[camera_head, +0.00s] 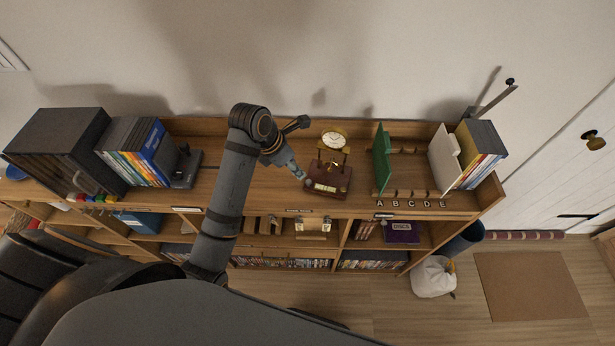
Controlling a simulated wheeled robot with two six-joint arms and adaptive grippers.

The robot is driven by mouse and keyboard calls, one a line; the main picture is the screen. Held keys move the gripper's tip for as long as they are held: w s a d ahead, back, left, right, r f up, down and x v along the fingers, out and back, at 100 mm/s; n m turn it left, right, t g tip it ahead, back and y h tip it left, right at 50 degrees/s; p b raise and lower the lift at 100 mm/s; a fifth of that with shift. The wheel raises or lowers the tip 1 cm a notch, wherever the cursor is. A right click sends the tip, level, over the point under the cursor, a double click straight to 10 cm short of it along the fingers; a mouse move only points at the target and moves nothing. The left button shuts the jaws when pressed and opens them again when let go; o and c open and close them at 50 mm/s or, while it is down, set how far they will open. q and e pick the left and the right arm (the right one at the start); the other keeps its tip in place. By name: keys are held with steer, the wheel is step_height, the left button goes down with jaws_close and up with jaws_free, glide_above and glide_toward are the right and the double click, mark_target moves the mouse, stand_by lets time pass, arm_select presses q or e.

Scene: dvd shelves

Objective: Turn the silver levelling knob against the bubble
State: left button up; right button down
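A small clock with a round white dial (334,140) stands on a reddish-brown wooden base (342,180) on top of the shelf. A pale strip that looks like the bubble level (324,187) lies on the front of the base. My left gripper (300,174) points down at the left front corner of the base, touching it or very close. Its fingers are too small to show whether they are open or shut. The silver levelling knob cannot be made out; the gripper may cover it. My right gripper is not in view.
A green panel (382,158) stands right of the clock, above letters A to E. A white panel (444,158) and upright cases (480,152) stand farther right. Left are a black cabinet (60,150) and more cases (135,152). The shelf top beside the clock is mostly clear.

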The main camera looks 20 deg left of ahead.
mark_target(308, 181)
arm_select(q)
steer(key=p+x, duration=0.2)
steer(key=x, duration=0.7)
steer(key=shift+d+f, duration=0.1)
steer(key=shift+f, duration=0.25)
steer(key=shift+w+f, duration=0.15)
steer(key=shift+f, duration=0.25)
steer(key=shift+c, duration=0.8)
jaws_close()
